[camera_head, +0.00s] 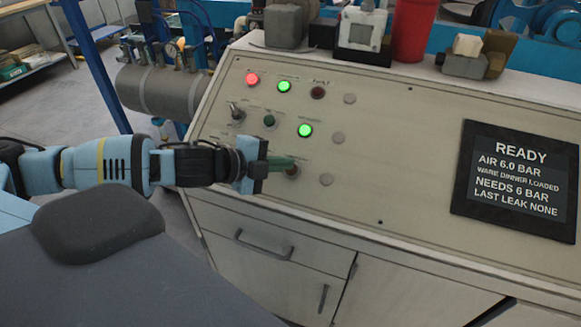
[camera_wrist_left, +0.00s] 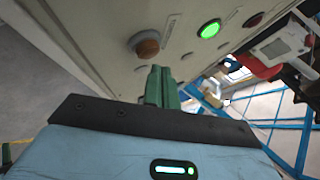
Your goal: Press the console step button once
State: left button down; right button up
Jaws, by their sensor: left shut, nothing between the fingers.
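The cream console panel (camera_head: 400,140) carries rows of buttons and lamps; their labels are too small to read, so I cannot tell which is the step button. My left gripper (camera_head: 290,161), with green fingers shut and empty, is at the panel's lower row. Its tips are close to a dark amber button (camera_head: 292,171), partly covered by the fingers. In the left wrist view the amber button (camera_wrist_left: 147,45) is just beyond and slightly left of the shut fingertips (camera_wrist_left: 160,70). I cannot tell whether they touch the panel. A lit green button (camera_head: 305,130) is above. My right gripper is not in view.
A display (camera_head: 515,180) reads READY, air 6.0 bar, ware dinner loaded, needs 6 bar, last leak none. A lit red lamp (camera_head: 252,78) and a lit green lamp (camera_head: 284,86) are in the top row. Drawers and cabinet doors (camera_head: 270,240) lie below the panel.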

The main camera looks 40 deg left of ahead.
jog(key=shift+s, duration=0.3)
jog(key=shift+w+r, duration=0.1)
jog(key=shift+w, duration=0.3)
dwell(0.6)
pick_arm(q)
jog(key=shift+w+f, duration=0.1)
jog(key=shift+f, duration=0.05)
jog(key=shift+w+f, duration=0.15)
jog(key=shift+f, duration=0.1)
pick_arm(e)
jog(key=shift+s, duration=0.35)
